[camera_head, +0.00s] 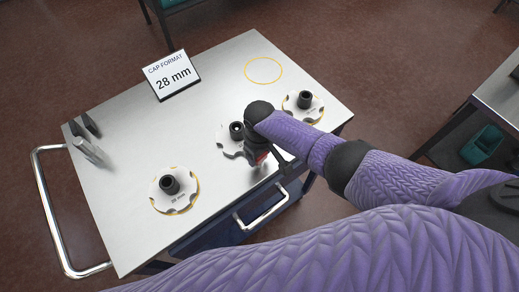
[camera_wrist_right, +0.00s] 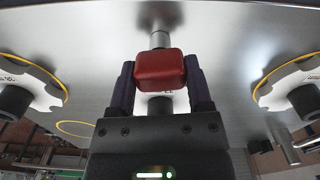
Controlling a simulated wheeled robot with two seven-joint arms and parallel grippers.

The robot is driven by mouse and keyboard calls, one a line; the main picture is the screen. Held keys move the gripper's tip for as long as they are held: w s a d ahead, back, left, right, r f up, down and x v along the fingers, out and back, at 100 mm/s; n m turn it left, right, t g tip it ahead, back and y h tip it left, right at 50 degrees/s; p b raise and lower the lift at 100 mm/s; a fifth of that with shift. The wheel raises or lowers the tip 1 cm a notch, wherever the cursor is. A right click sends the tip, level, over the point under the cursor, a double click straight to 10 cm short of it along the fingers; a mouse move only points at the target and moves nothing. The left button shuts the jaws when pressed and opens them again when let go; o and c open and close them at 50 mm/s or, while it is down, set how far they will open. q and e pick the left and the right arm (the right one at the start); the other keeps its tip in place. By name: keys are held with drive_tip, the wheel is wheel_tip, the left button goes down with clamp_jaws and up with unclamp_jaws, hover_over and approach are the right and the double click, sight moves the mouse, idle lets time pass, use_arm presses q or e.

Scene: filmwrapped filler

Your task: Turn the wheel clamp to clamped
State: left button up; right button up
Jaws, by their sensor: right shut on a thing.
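My right gripper (camera_head: 258,158) reaches over the front edge of the steel cart top. In the right wrist view (camera_wrist_right: 160,85) its two fingers are shut on a red block (camera_wrist_right: 160,68), which looks like a handle. A short metal post (camera_wrist_right: 160,38) shows just beyond the block. In the head view only a little red (camera_head: 262,157) shows under my gripper. A white notched wheel with a black hub (camera_head: 226,138) lies close beside it, partly hidden by my arm. Which part is the wheel clamp, and how far it is turned, I cannot tell. My left gripper is out of view.
Two more notched wheels lie on the cart top (camera_head: 130,140), one at left (camera_head: 183,200) and one at right (camera_head: 311,112). An empty yellow ring (camera_head: 263,60) is at the back. A "28 mm" sign (camera_head: 172,75) and a metal cylinder (camera_head: 86,148) stand at left.

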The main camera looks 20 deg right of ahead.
drive_tip(key=shift+m, duration=0.6)
drive_tip(key=shift+p, duration=0.3)
drive_tip(key=o, duration=1.3)
wheel_tip(320, 180, up, 9)
drive_tip(key=p, duration=0.4)
drive_tip(key=shift+r+p, duration=0.2)
drive_tip(key=shift+p, duration=0.15)
drive_tip(key=shift+r, duration=0.35)
